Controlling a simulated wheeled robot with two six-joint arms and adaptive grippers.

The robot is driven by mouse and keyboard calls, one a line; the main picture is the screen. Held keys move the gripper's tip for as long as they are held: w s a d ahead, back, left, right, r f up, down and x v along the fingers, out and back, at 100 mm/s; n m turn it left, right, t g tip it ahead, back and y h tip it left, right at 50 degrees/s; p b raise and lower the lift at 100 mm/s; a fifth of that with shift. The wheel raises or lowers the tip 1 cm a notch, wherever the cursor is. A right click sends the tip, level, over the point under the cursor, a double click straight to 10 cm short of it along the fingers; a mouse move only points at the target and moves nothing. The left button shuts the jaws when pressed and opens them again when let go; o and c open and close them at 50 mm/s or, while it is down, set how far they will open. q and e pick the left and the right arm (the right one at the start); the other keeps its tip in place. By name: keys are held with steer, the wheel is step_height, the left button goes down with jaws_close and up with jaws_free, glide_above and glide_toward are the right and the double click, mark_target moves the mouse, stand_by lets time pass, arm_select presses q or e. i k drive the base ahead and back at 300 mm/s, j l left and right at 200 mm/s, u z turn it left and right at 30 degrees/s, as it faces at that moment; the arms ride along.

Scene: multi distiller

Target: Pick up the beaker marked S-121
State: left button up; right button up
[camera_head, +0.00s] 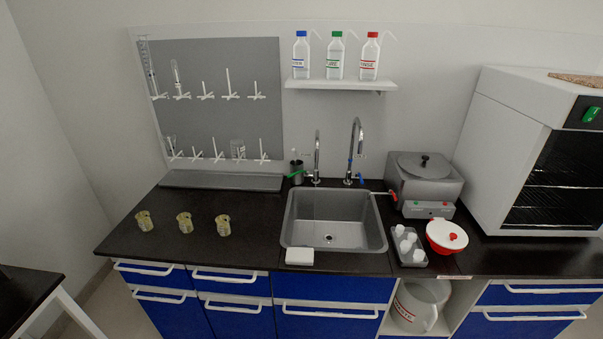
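Three small yellowish beakers stand in a row on the black countertop at the left: a left one (144,221), a middle one (185,223) and a right one (223,226). Each has a small dark mark on its side, too small to read, so I cannot tell which is S-121. Clear glassware (238,150) also hangs on the grey drying rack (230,80) on the wall behind. Neither of my grippers is in view.
The black countertop (150,250) has free room around the beakers. A grey sink (333,225) with taps lies to their right, a white block (299,256) at its front edge. Further right are a water bath (424,182), a red-and-white bowl (447,237) and an oven (500,130).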

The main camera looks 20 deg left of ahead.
mark_target(144, 220)
steer(key=u, duration=1.95)
